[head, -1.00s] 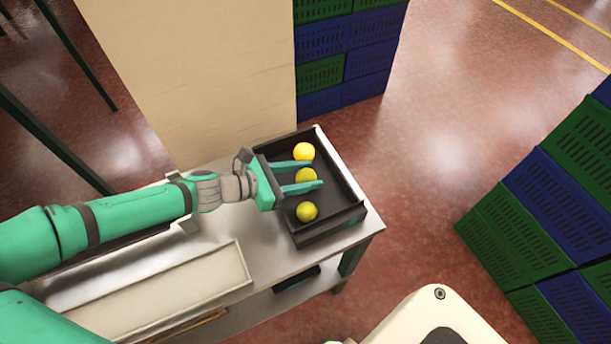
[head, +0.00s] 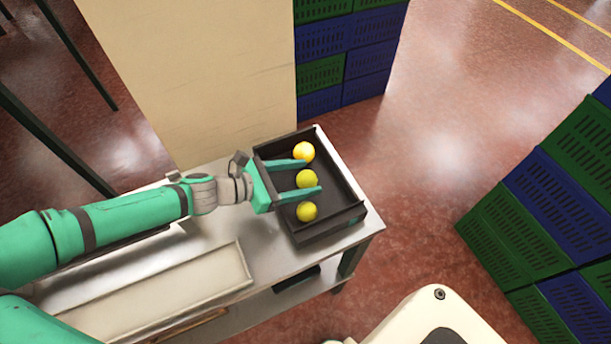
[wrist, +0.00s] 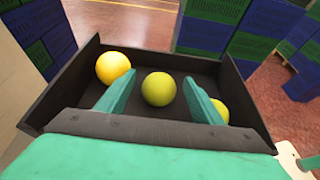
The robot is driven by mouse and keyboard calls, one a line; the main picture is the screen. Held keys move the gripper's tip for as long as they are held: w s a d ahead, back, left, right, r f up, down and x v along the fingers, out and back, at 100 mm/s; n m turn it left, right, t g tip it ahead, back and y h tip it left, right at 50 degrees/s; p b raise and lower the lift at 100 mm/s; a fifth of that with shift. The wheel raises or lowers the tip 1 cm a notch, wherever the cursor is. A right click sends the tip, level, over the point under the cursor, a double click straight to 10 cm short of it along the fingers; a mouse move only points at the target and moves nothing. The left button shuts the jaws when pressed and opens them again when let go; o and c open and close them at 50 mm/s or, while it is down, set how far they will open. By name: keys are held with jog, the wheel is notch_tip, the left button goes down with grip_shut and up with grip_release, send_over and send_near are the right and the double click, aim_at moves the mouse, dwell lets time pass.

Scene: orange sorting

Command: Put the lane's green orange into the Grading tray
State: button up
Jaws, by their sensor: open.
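My gripper (head: 313,176) is open over the dark tray (head: 342,215), with one finger on each side of a yellow-green orange (head: 307,178). In the wrist view this orange (wrist: 158,89) sits between the spread fingers, with gaps on both sides. It appears to rest in the tray. A brighter yellow orange (head: 304,152) lies at the tray's far end. Another yellow-green orange (head: 306,211) lies at the near end, partly hidden by a finger in the wrist view (wrist: 221,109). I cannot read any label on the tray.
The tray stands on a metal table (head: 225,222). A long pale trough (head: 150,290), with no orange visible in it, lies to the left. A beige panel (head: 205,70) rises behind the table. Stacked green and blue crates (head: 345,50) stand behind, and more (head: 545,205) at right.

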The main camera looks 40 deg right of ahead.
jog(key=v, duration=1.1)
